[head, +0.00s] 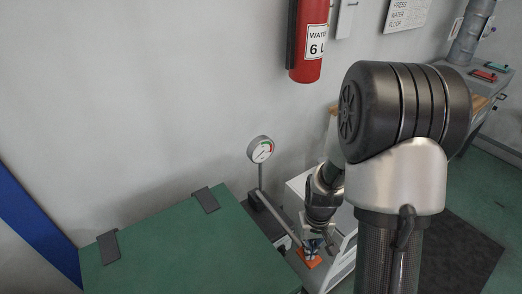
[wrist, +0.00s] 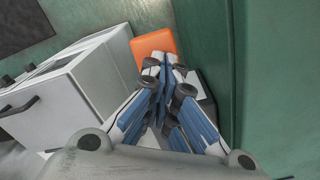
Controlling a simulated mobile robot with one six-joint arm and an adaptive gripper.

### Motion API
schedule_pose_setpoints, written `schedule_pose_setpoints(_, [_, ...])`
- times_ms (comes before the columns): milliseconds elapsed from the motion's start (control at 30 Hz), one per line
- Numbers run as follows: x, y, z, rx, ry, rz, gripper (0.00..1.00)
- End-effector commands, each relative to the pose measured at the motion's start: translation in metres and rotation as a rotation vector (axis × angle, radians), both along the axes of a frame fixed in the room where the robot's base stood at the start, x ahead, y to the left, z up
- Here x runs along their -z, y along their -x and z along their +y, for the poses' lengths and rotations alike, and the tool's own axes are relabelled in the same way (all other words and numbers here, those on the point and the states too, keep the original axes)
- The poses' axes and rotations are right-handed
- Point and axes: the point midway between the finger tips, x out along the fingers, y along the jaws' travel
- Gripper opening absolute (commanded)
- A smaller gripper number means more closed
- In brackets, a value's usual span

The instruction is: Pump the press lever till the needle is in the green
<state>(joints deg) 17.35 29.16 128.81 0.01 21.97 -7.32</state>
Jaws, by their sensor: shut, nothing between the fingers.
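A round dial gauge (head: 261,149) stands on a thin post beside the wall in the head view. Its pale face has a coloured arc with green and red; the needle is too small to read surely. The press lever (head: 276,214) is a grey bar sloping down to the right from near the post's foot. An orange piece (head: 309,259), seemingly the lever's end pad, shows near its low end and also in the wrist view (wrist: 153,42). My gripper (head: 313,246) is shut and empty, its tips (wrist: 164,62) right by the orange piece. Contact cannot be told.
A green-topped box or bench (head: 190,250) with dark straps stands left of the lever. A white cabinet (wrist: 70,85) is close beside the gripper. A red extinguisher (head: 308,40) hangs on the wall above. A grey side bench (head: 485,75) is at the far right.

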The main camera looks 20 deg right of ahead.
Motion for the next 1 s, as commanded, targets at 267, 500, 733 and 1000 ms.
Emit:
schedule_pose_setpoints(267, [0.021, 0.002, 0.0, 0.0, -0.002, 0.006, 0.0])
schedule_pose_setpoints(500, [0.007, 0.001, 0.0, 0.0, 0.0, 0.002, 0.0])
schedule_pose_setpoints(733, [-0.027, 0.0, 0.0, 0.0, 0.0, 0.001, 0.0])
schedule_pose_setpoints(1000, [-0.065, 0.0, 0.0, 0.0, 0.0, -0.001, 0.0])
